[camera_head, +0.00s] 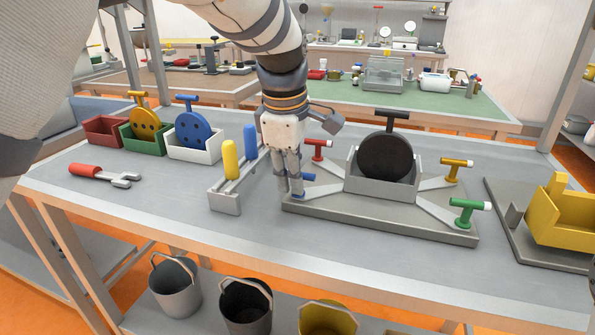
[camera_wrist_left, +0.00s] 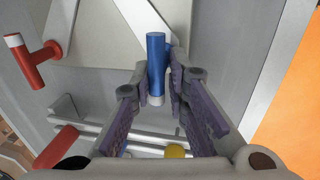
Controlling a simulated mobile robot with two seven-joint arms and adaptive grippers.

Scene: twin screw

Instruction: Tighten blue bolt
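The blue bolt (camera_head: 309,177) is at the front left arm of the grey fixture plate (camera_head: 380,219), mostly hidden behind my left gripper in the head view. In the left wrist view the blue bolt (camera_wrist_left: 156,52) has a pale end and lies between the two finger pads. My left gripper (camera_head: 296,190) points down over it. Its fingers (camera_wrist_left: 164,92) stand apart, with a gap visible beside the bolt. Contact with the bolt cannot be told. My right gripper is in neither view.
A black disc (camera_head: 386,156) stands in the fixture's middle. Red (camera_head: 318,149), yellow (camera_head: 456,167) and green (camera_head: 467,211) bolts sit on its other arms. A rack with yellow (camera_head: 230,160) and blue handles stands close left. A red-handled tool (camera_head: 92,172) lies far left.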

